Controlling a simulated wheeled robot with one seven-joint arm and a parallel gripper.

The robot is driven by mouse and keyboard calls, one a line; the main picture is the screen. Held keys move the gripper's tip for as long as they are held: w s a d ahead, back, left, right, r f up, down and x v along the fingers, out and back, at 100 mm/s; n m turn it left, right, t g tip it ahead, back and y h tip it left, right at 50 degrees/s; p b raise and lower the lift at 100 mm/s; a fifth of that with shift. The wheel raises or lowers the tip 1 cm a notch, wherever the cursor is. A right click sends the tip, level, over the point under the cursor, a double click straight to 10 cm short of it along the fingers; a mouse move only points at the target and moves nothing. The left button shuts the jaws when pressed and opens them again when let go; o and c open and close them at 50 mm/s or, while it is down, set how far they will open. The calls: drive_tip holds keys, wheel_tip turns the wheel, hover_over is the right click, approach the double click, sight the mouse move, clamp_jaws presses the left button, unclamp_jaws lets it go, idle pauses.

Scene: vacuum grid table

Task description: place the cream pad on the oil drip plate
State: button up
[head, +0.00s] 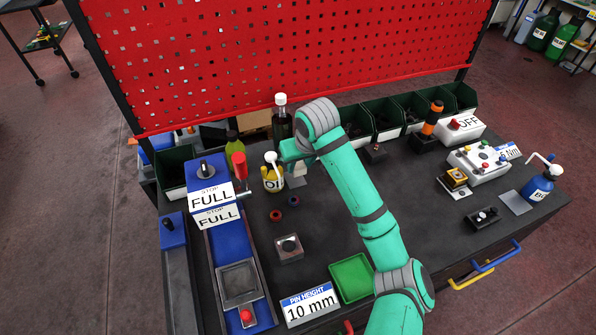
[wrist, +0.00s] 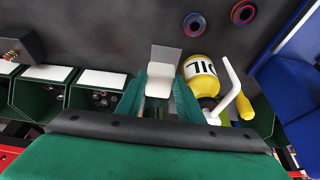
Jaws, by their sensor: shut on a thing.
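My gripper (wrist: 158,98) is shut on the cream pad (wrist: 159,80), which sits between its two green fingers. The oil drip plate (wrist: 166,54) is a flat grey square beside the yellow oil bottle (wrist: 202,75). In the wrist view the pad overlaps the near part of the plate; I cannot tell whether they touch. In the head view the arm's end hides much of the gripper, and the pad (head: 300,169) shows just below it, with part of the plate (head: 299,182) under it. The oil bottle (head: 272,182) stands just left.
A tall dark bottle (head: 280,125) stands close behind my gripper. A red-topped bottle (head: 239,165) is to the left. Green bins (head: 387,118) line the back below the red pegboard (head: 290,55). Two small rings (head: 276,215) lie in front. Another grey plate (head: 515,202) lies by the blue bottle.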

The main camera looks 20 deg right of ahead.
sight(299, 169)
drive_tip(key=f, duration=0.3)
drive_tip(key=shift+w+a+f, duration=0.15)
drive_tip(key=shift+w+f, duration=0.15)
drive_tip(key=shift+f, duration=0.1)
drive_tip(key=shift+w, duration=0.1)
drive_tip(key=shift+a+f, duration=0.15)
drive_tip(key=shift+a, duration=0.05)
drive_tip(key=o, duration=0.8)
drive_tip(key=shift+d, duration=0.1)
drive_tip(key=shift+d, duration=0.1)
drive_tip(key=v, duration=1.2)
